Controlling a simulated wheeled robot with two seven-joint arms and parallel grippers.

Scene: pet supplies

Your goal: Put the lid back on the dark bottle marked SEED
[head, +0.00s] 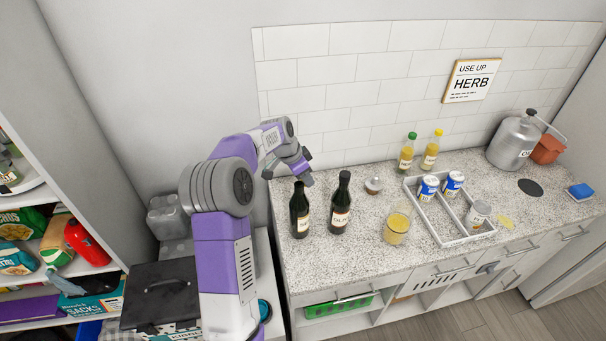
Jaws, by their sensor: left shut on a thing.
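Two dark bottles with pale labels stand upright on the speckled counter, a left one (300,213) and a right one (340,207). Their lettering is too small for me to read, so I cannot tell which is marked SEED. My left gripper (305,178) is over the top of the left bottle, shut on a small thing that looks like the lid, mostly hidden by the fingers. I cannot tell whether the lid touches the bottle's neck. The right bottle has a dark top. My right gripper is not in view.
Right of the bottles are a small silver-and-brown item (373,185), a glass of yellow liquid (396,230) and a divided tray (446,240) with cans. Two yellow bottles (406,155) stand behind. A metal canister (512,145) is far right. The front counter edge is clear.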

